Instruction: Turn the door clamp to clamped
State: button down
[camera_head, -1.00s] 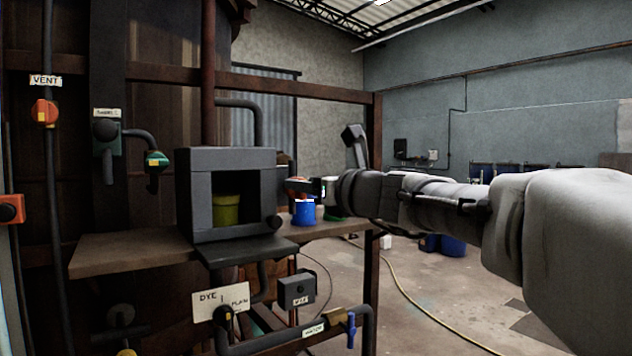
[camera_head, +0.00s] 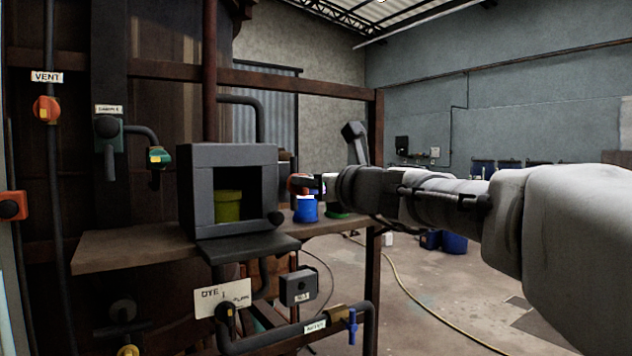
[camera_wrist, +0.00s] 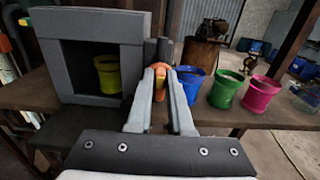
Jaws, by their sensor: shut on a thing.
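The door clamp appears as an orange-red handle (camera_head: 298,184) at the right side of a dark box (camera_head: 186,200). It also shows in the wrist view (camera_wrist: 159,70), beside the box's right wall. My gripper (camera_head: 314,185) reaches in from the right. In the wrist view my gripper (camera_wrist: 161,88) is shut on the orange handle, with a finger on each side. The box front is open, and a dark flap (camera_head: 248,250) lies out flat below the opening. The fingers hide part of the handle and its mount.
A yellow-green cup (camera_head: 228,207) stands inside the box. A blue cup (camera_wrist: 191,85), a green cup (camera_wrist: 225,90) and a pink cup (camera_wrist: 260,95) stand on the wooden shelf (camera_wrist: 290,118) right of my gripper. Pipes and valves run below the shelf.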

jog(key=n+b, duration=0.4)
jog(key=n, duration=0.2)
jog(key=n+b, duration=0.5)
jog(key=f+n+b, duration=0.1)
jog(key=n+b, duration=0.3)
jog(key=n, duration=0.2)
jog(key=shift+s+a+f+n, duration=0.1)
jog(key=shift+s+a+n, duration=0.2)
jog(key=shift+a, duration=0.1)
jog(key=shift+b, duration=0.3)
jog(key=c, duration=0.8)
grip_release()
